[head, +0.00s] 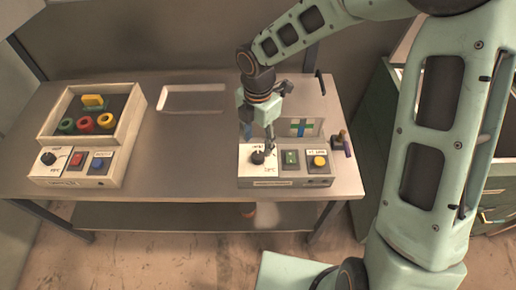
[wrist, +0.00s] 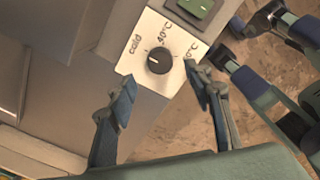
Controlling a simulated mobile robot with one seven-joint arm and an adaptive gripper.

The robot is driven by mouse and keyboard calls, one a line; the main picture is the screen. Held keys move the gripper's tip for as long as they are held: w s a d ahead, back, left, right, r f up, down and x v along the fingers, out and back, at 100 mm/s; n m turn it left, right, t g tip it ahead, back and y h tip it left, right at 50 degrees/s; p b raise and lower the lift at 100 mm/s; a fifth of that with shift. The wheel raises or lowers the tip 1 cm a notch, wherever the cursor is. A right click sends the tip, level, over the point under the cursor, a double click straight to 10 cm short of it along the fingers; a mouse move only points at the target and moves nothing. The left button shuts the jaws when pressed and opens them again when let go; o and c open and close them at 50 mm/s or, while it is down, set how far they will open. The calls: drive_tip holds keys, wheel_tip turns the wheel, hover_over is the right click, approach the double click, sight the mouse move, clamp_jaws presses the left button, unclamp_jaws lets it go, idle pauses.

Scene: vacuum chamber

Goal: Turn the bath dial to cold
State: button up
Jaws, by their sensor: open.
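The bath dial is a round black knob (wrist: 158,60) on a white plate (wrist: 138,75) marked "cold", "40°C" and a third temperature that is partly hidden by a finger. "Cold" is at the plate's left in the wrist view. A pale mark shows on the knob, but its exact direction is hard to tell. In the head view the dial (head: 257,158) is at the left end of the right-hand control box (head: 262,183). My gripper (wrist: 162,94) is open and empty, its fingertips apart and short of the knob in the wrist view. It also shows above the box in the head view (head: 268,143).
A green switch (head: 290,158) and a yellow button (head: 318,162) share the box. Behind stands a small panel with a green-blue cross (head: 300,127); a small dark device (head: 341,141) is at right. A second control box (head: 75,182) and a tray of rings (head: 53,128) stand left.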

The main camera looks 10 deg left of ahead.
sight(258, 155)
wheel_tip(258, 155, up, 6)
drive_tip(key=shift+f, duration=0.1)
idle(0.5)
